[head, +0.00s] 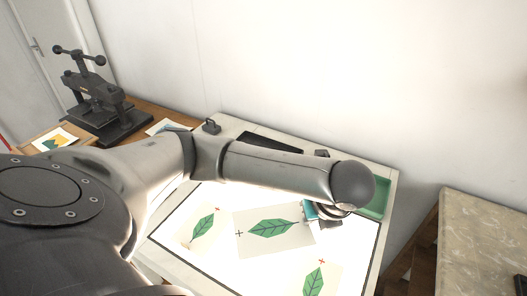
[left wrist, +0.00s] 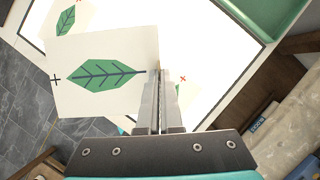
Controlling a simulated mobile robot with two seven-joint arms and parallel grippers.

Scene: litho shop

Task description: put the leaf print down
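My left gripper (head: 312,222) reaches over the light table from the left. In the left wrist view its fingers (left wrist: 160,88) are closed together on the right edge of a leaf print (left wrist: 105,72). This print is a pale sheet with a green leaf and a black cross. It also shows in the head view (head: 272,231), above the bright panel of the light table (head: 352,236). In the left wrist view it overlaps both the panel and the floor, so it appears held in the air. My right gripper is in neither view.
Another leaf print with a red cross lies on the panel at left (head: 203,226), and another at the front (head: 316,281). A green tray (head: 378,197) sits at the table's right end. A black press (head: 95,100) stands back left; a stone-topped counter (head: 485,225) is at right.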

